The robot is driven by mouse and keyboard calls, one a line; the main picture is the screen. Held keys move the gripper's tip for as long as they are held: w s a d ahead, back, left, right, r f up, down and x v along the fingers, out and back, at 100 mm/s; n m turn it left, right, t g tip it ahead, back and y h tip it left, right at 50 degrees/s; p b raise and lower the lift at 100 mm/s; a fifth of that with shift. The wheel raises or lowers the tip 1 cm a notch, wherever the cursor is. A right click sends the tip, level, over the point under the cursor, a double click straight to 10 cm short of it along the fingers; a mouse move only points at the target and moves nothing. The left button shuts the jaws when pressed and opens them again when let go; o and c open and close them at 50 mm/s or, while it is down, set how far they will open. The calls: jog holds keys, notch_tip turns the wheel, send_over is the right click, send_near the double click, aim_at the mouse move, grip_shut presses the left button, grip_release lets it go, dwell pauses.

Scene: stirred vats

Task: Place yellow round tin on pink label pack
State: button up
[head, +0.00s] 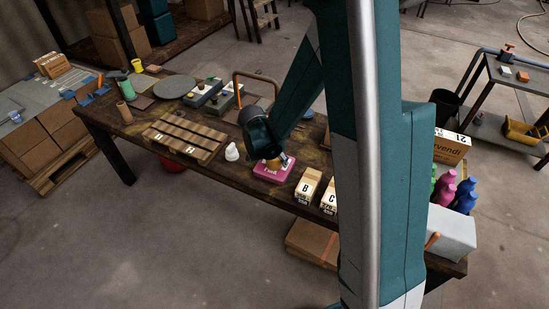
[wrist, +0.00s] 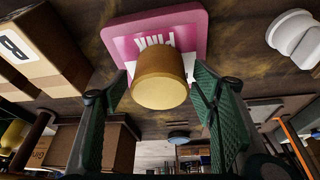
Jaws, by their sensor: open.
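The pink label pack (head: 270,173) lies on the wooden table near its front edge, and fills the top of the wrist view (wrist: 121,27). The yellow round tin (wrist: 160,80) appears to stand on the pack's face, covering part of its lettering. In the head view the tin (head: 272,162) is mostly hidden by my gripper. My gripper (head: 276,157) is over the pack. In the wrist view its green fingers (wrist: 160,88) are open on both sides of the tin, with a gap visible at the right finger. Contact at the left finger is hard to tell.
A white bottle-like piece (head: 232,152) stands left of the pack. Cartons marked B (head: 307,186) and C (head: 328,197) stand to its right. A slatted wooden rack (head: 184,138) lies farther left. My arm hides part of the table's right side.

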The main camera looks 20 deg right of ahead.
jog(key=p+v, duration=0.2)
jog(key=v, duration=0.9)
jog(key=shift+s+r, duration=0.1)
jog(key=shift+r, duration=0.1)
dwell(0.5)
jog(key=s+d+r+n+t+y, duration=0.15)
jog(key=s+r+n, duration=0.35)
jog(key=s+r, duration=0.7)
jog(key=s+r+n+t+y, duration=0.2)
jog(key=s+r+n, duration=0.4)
jog(key=s, duration=0.7)
jog(key=shift+a+r+t, duration=0.4)
jog(key=shift+r+t, duration=0.1)
jog(key=shift+t, duration=0.05)
